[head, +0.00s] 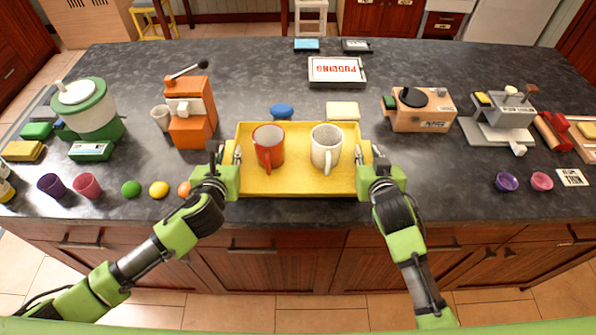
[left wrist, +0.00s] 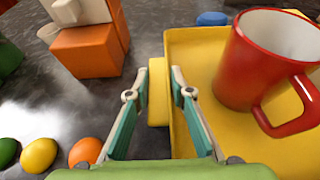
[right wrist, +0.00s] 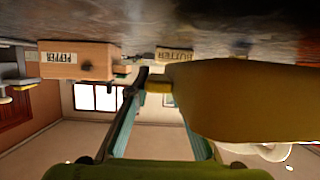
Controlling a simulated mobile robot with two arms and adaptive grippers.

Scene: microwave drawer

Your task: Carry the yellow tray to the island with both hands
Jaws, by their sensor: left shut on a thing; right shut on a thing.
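The yellow tray (head: 297,182) is at the front middle of the dark island counter (head: 440,170); I cannot tell whether it touches the top. It carries a red mug (head: 268,146) on the left and a white mug (head: 326,147) on the right, both upright. My left gripper (head: 229,160) is shut on the tray's left handle, seen between the fingers in the left wrist view (left wrist: 157,90). My right gripper (head: 372,160) is at the tray's right end, shut on it. In the right wrist view the tray's underside (right wrist: 235,100) hides part of the fingers.
An orange grinder (head: 192,115) stands left of the tray, with a green-and-white appliance (head: 90,108) beyond. Behind the tray lie a blue oval item (head: 282,111) and a butter box (head: 343,111). A pepper box (head: 424,112) stands to the right. Small balls (head: 159,189) lie front left.

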